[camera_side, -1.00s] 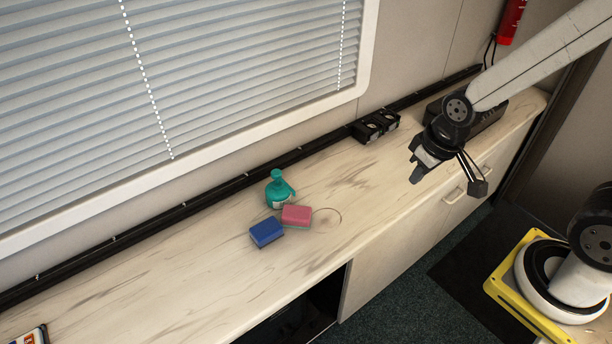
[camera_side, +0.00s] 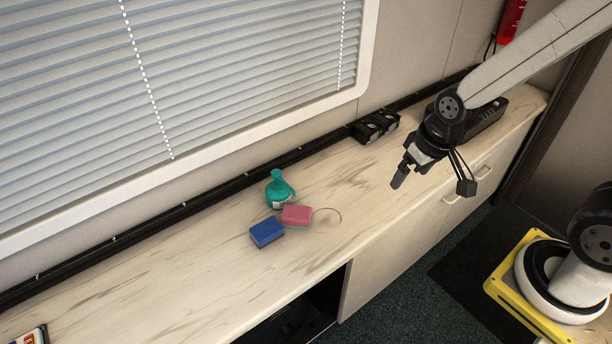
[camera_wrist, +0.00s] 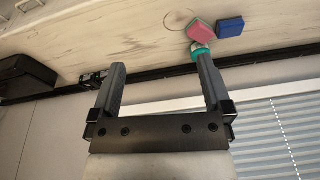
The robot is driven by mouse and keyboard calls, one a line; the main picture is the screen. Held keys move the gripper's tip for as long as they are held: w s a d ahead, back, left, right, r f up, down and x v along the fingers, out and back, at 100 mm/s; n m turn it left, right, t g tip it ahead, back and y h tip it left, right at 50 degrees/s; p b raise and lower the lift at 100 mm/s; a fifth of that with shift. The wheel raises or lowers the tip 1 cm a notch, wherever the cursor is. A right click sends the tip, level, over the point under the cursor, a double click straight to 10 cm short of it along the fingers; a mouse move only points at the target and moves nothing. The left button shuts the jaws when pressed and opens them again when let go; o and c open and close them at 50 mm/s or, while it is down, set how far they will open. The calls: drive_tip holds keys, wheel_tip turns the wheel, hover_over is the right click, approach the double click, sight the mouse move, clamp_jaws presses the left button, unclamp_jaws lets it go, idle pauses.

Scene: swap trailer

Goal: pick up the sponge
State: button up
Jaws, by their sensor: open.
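A pink sponge (camera_side: 297,215) and a blue sponge (camera_side: 266,233) lie close together on the countertop, beside a teal bottle (camera_side: 279,190). In the wrist view the pink sponge (camera_wrist: 200,31) and blue sponge (camera_wrist: 230,27) show at the top, with the teal bottle (camera_wrist: 199,49) partly hidden by a finger. My gripper (camera_side: 399,178) hangs above the counter to the right of the sponges, well apart from them. In the wrist view my gripper (camera_wrist: 162,68) has its two fingers spread with nothing between them.
The pale wooden countertop (camera_side: 170,270) is mostly clear. Black sockets (camera_side: 376,126) sit at the back by the wall, and a black box (camera_side: 480,120) stands at the right end. Window blinds (camera_side: 150,80) cover the wall behind. A labelled item (camera_side: 30,336) lies at the lower left.

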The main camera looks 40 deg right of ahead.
drive_tip(key=w+a+f+m+y, duration=0.1)
drive_tip(key=w+a+f+m, duration=0.1)
drive_tip(key=w+f+m, duration=0.3)
drive_tip(key=w+a+f+m+y, duration=0.1)
drive_tip(key=w+a+f+m, duration=0.1)
drive_tip(key=w+m, duration=0.5)
drive_tip(key=m+y, duration=0.1)
drive_tip(key=m, duration=1.3)
hover_over(304, 213)
drive_tip(key=s+d, duration=0.2)
wheel_tip(304, 213, down, 14)
drive_tip(key=shift+w+a+t, duration=0.15)
drive_tip(key=shift+a+t, duration=0.05)
drive_tip(key=shift+t, duration=0.1)
drive_tip(key=shift+x, duration=1.25)
drive_tip(key=shift+x, duration=2.55)
drive_tip(key=shift+d, duration=0.1)
